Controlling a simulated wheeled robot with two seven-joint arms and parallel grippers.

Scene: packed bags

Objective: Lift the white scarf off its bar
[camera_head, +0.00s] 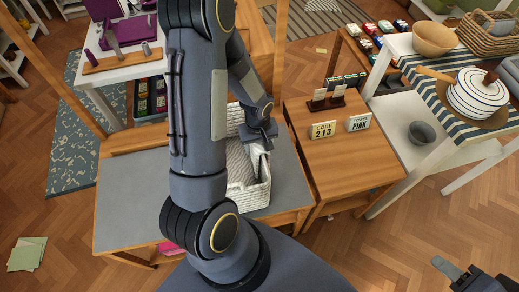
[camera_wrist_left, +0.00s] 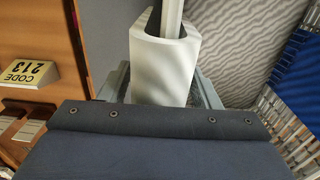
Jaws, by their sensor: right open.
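The white scarf (camera_wrist_left: 160,65) hangs folded over a pale bar (camera_wrist_left: 171,15) in the left wrist view. In the head view, a small part of the scarf (camera_head: 257,162) shows at the white woven basket (camera_head: 250,200). My left gripper (camera_head: 260,148) reaches down at the scarf. Its fingers show on both sides of the scarf in the left wrist view (camera_wrist_left: 163,90); whether they press on it I cannot tell. My left arm hides part of the basket. My right gripper (camera_head: 457,274) is open and empty at the bottom right, far from the scarf.
The basket stands on a grey-topped table (camera_head: 135,200). To its right, a wooden table (camera_head: 345,170) holds a "CODE 213" sign (camera_head: 323,130) and a "PINK" sign (camera_head: 358,122).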

